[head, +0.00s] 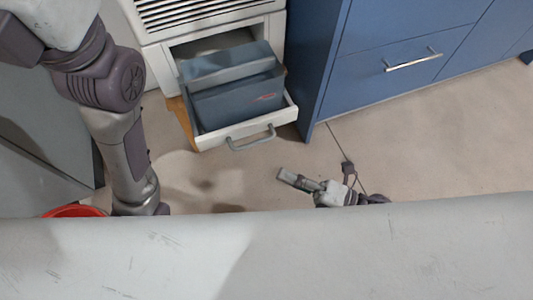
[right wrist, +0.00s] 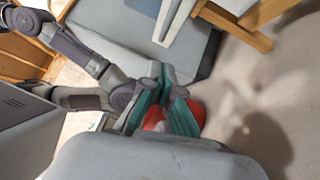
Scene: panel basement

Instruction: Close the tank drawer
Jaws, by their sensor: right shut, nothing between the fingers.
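The tank drawer (head: 222,137) stands pulled out of the white cabinet (head: 150,50) in the head view. It has a white front with a grey bar handle (head: 252,138) and holds a dark blue-grey tank (head: 235,95). My right gripper (head: 283,174) is shut and empty. It is below and to the right of the handle in the picture, apart from it. Its teal-lined fingers meet in the right wrist view (right wrist: 164,75). My left arm comes down on the left; its gripper is hidden.
A blue cabinet (head: 385,65) stands right of the drawer. A red container (head: 75,211) is at lower left beside a grey cabinet (head: 40,150). Bare floor (head: 440,140) lies in front of the drawer and to the right. Wooden legs (right wrist: 240,25) show in the right wrist view.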

